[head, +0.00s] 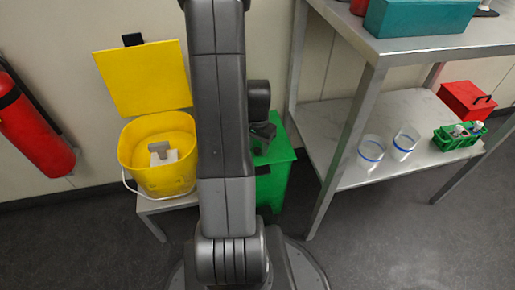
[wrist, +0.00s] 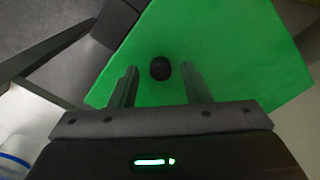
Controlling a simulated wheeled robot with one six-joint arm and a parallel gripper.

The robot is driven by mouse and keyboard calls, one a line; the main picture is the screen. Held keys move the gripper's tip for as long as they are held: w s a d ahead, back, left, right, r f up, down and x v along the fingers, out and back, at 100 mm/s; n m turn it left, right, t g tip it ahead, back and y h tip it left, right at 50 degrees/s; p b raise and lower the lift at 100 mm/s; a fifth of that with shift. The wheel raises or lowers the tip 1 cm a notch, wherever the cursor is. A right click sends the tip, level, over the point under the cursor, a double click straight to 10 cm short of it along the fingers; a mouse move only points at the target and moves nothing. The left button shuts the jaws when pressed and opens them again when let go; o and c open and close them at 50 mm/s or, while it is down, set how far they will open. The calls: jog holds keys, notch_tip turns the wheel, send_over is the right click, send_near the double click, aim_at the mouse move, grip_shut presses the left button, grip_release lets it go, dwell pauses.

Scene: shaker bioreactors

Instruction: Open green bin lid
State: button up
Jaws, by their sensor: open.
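The green bin (head: 273,185) stands on the floor behind my arm, to the right of the yellow bucket. Its lid (head: 281,150) appears shut, and my arm hides its left part. In the wrist view the green lid (wrist: 215,45) fills most of the picture. A round black knob (wrist: 160,68) stands on it. My gripper (wrist: 160,72) is open, with one finger on each side of the knob in the picture. I cannot tell whether the fingers touch it. In the head view my gripper (head: 263,133) is over the lid, partly hidden by my arm.
A yellow bucket (head: 186,182) with its lid raised sits on a low stand at the left. A red extinguisher (head: 35,130) hangs at far left. A metal shelf (head: 345,118) at the right holds two clear containers, a green rack (head: 450,143) and a red box (head: 466,98).

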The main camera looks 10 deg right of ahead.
jog(key=shift+a+f, duration=0.1)
jog(key=shift+f, duration=0.1)
grip_shut()
jog(key=shift+r, duration=0.15)
jog(key=r+p, duration=0.1)
jog(key=p, duration=0.1)
jog(key=shift+w+r+g+p, duration=0.15)
jog(key=shift+r+g+p, duration=0.15)
jog(key=shift+g+p, duration=0.1)
jog(key=w+r+g+p, duration=0.6)
jog(key=r+p, duration=0.3)
jog(key=p, duration=0.4)
jog(key=shift+w+r+g+p, duration=0.2)
jog(key=shift+w+g+p, duration=0.15)
jog(key=shift+w+g, duration=0.05)
jog(key=shift+a, duration=0.1)
